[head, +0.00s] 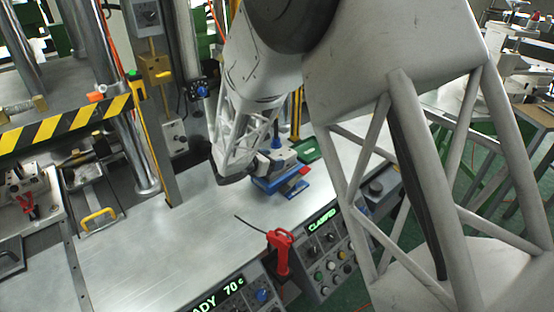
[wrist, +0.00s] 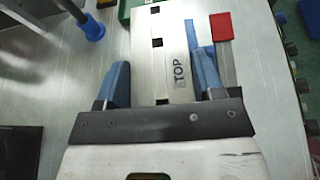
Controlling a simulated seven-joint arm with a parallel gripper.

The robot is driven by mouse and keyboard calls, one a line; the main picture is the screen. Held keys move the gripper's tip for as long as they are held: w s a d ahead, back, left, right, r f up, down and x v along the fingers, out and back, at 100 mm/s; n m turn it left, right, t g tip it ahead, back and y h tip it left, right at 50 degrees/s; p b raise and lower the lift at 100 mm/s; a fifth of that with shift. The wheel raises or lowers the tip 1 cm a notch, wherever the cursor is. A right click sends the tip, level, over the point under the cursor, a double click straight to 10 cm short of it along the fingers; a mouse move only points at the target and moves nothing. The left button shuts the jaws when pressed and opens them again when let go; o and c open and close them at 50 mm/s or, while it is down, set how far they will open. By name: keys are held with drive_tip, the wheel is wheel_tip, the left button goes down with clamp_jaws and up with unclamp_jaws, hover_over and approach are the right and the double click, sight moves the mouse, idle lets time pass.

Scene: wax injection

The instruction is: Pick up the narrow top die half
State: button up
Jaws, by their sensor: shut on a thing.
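The top die half (wrist: 172,35) is a flat silver metal block with square dark holes and the word TOP on its face. It shows in the wrist view between the two blue fingers of my gripper (wrist: 160,75), which is shut on it with one finger along each side. In the head view my gripper (head: 270,163) is low over the bench, beside blue and red parts; my arm and gripper hide most of the die there. I cannot tell whether the die is lifted clear of what is under it.
A blue-handled tool (wrist: 88,24) is at upper left. A green tray (head: 308,150) sits behind my gripper. The metal bench (head: 150,245) is clear at left.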

drive_tip(key=shift+r, duration=0.2)
drive_tip(key=shift+r, duration=1.4)
drive_tip(key=shift+s+d+r, duration=0.1)
drive_tip(key=shift+s+r, duration=0.15)
drive_tip(key=shift+s, duration=0.05)
drive_tip(key=s+d, duration=0.2)
drive_tip(key=s, duration=0.5)
drive_tip(key=s+d+r, duration=0.1)
drive_tip(key=s+d, duration=0.2)
drive_tip(key=s, duration=0.4)
drive_tip(key=shift+s+r, duration=0.15)
drive_tip(key=shift+s, duration=0.1)
drive_tip(key=shift+w, duration=0.1)
